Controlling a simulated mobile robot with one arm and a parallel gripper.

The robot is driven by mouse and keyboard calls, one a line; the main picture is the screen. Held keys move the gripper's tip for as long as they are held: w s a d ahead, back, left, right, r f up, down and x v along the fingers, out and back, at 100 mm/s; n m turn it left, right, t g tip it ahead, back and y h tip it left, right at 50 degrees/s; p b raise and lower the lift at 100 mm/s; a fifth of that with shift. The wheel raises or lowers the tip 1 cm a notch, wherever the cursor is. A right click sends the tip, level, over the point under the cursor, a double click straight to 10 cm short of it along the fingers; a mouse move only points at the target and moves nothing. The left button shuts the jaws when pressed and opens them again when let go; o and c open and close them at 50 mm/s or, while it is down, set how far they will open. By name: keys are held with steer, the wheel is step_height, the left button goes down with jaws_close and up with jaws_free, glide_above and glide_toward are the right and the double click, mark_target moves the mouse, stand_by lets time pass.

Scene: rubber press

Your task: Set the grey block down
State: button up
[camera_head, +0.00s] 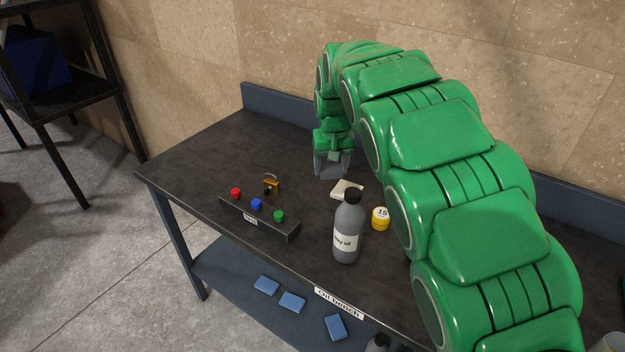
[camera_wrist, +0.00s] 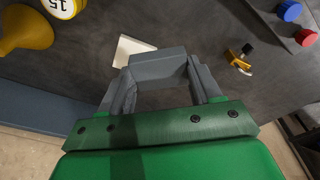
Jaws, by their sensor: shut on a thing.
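My gripper (camera_head: 331,168) is at the end of the green arm, over the back part of the dark bench (camera_head: 205,165). In the wrist view my gripper (camera_wrist: 160,80) is shut on a grey block (camera_wrist: 158,67), which spans the space between its two grey fingers. In the head view the block is hard to tell from the fingers. I cannot tell whether the block touches the bench top. A flat whitish pad (camera_head: 347,189) lies in front of my gripper; in the wrist view the pad (camera_wrist: 131,50) shows just beyond the block.
A grey oil bottle (camera_head: 347,230) and a yellow "15" piece (camera_head: 381,218) stand right of the button box (camera_head: 259,218). A brass padlock (camera_head: 272,186) lies behind the box. The wrist view shows a yellow funnel (camera_wrist: 25,30). The bench's left back area is clear.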

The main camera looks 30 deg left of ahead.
steer(key=shift+s+a+n, duration=0.15)
steer(key=shift+s+a, duration=0.1)
steer(key=shift+a, duration=0.3)
steer(key=shift+s+a+n, duration=0.15)
steer(key=shift+s+a, duration=0.05)
steer(key=shift+a, duration=0.55)
steer(key=shift+w+a+f, duration=1.3)
steer(key=shift+w+a, duration=0.55)
steer(key=shift+w, duration=0.1)
glide_above(312, 178)
steer(key=shift+s+d+f, duration=0.15)
steer(key=shift+f, duration=0.95)
steer(key=shift+s+d+f, duration=0.1)
steer(key=shift+f, duration=0.95)
steer(key=shift+s+d+f, duration=0.15)
steer(key=shift+f, duration=0.95)
steer(key=shift+f, duration=0.1)
steer(key=shift+w+a+f, duration=0.1)
steer(key=shift+w+f, duration=0.1)
steer(key=shift+f, duration=0.1)
steer(key=shift+f, duration=1.45)
